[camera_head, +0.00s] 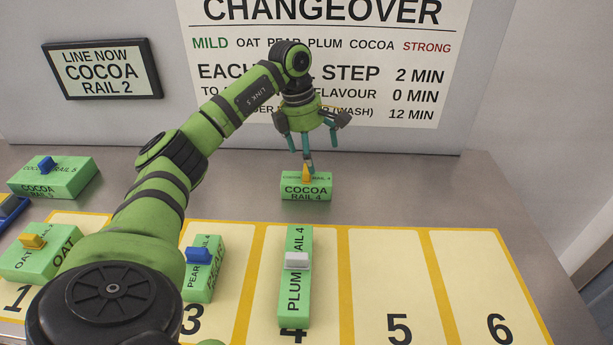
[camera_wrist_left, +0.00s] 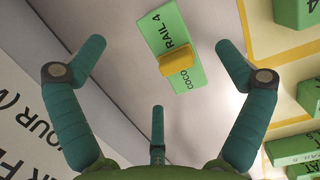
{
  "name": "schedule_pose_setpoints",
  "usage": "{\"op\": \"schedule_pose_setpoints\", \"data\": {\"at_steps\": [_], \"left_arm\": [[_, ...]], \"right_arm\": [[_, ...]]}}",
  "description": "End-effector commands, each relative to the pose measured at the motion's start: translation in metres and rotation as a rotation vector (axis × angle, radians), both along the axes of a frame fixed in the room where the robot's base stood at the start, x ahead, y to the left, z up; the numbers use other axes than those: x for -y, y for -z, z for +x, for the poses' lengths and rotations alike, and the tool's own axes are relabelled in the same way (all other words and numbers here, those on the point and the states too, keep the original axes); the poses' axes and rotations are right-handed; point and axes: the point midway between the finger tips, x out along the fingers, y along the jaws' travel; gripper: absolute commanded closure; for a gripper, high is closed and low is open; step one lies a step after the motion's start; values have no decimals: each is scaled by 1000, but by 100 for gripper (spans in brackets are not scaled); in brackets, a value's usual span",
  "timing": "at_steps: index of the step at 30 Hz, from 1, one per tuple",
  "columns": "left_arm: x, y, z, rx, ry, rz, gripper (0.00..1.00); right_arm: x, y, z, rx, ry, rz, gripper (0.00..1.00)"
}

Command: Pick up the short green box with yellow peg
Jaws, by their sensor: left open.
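The short green box (camera_head: 306,191) reads COCOA RAIL 4 and stands on the grey table behind the numbered slots. Its yellow peg (camera_head: 306,175) sticks up from its top. My right gripper is not in view.
A green PLUM box (camera_head: 296,318) with a white peg lies in slot 4. A PEAR box (camera_head: 205,280) with a blue peg and an OAT box (camera_head: 35,262) with a yellow peg lie left. Another COCOA box (camera_head: 70,178) has a blue peg. Slots 5 (camera_head: 385,270) and 6 are empty.

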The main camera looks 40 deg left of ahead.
Motion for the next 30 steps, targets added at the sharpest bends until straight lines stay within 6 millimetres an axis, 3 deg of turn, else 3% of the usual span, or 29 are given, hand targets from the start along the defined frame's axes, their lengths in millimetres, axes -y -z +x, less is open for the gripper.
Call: {"op": "schedule_pose_setpoints", "data": {"at_steps": [4,11,19,28,29,30], "left_arm": [[-17,6,-10,-39,-15,42,0],[-14,27,-9,-45,-15,43,0],[-9,65,-6,-42,-15,42,0],[-8,72,-5,-38,-15,42,0],[-8,72,-5,-38,-15,42,8],[-8,72,-5,-38,-15,42,24]], "right_arm": [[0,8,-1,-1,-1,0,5],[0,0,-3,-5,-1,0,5],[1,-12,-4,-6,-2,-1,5],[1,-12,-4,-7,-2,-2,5],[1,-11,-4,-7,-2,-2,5],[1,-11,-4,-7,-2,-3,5]]}}
